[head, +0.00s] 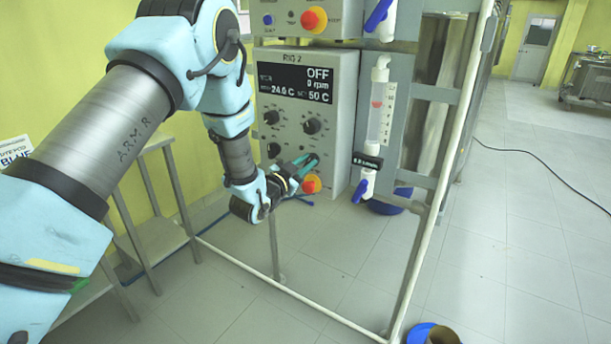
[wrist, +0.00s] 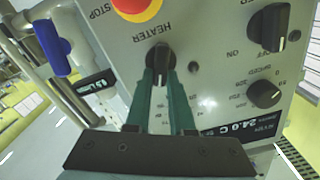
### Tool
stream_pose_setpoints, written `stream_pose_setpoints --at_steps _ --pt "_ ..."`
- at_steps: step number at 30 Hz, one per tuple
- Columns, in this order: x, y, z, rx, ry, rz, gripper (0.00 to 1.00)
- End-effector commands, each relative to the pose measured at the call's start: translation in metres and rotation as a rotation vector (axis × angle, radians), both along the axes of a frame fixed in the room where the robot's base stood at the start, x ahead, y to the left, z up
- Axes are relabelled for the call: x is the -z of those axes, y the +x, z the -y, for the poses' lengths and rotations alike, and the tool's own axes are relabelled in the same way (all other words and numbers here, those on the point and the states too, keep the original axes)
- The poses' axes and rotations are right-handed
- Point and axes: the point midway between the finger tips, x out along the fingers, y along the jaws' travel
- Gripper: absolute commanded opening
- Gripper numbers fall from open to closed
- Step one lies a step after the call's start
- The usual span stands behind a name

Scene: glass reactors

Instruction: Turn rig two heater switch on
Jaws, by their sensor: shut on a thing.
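In the wrist view, which shows the panel upside down, the heater switch (wrist: 160,56) is a black knob under the word HEATER. My gripper (wrist: 161,78) has its two green fingers on either side of this knob and is shut on it. In the head view my gripper (head: 306,162) is at the lower part of the panel, and its fingers hide the switch. The knob's exact angle is hard to read.
A red and yellow stop button (head: 312,184) sits just below my fingers and also shows in the wrist view (wrist: 136,4). Other black knobs (wrist: 266,94) are close by. A flow meter (head: 381,112) with blue-handled valves is right of the box. A white frame pipe (head: 440,190) stands in front.

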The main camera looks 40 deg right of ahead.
Motion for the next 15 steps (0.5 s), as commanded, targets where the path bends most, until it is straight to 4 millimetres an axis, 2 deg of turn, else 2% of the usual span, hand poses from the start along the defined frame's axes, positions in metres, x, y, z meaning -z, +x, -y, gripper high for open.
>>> stream_pose_setpoints --at_steps 1,15 --pt "0.0083 -0.0014 0.0003 0.002 0.010 0.044 0.00" --pt "0.0099 -0.0050 0.0009 0.001 0.113 0.428 0.00"
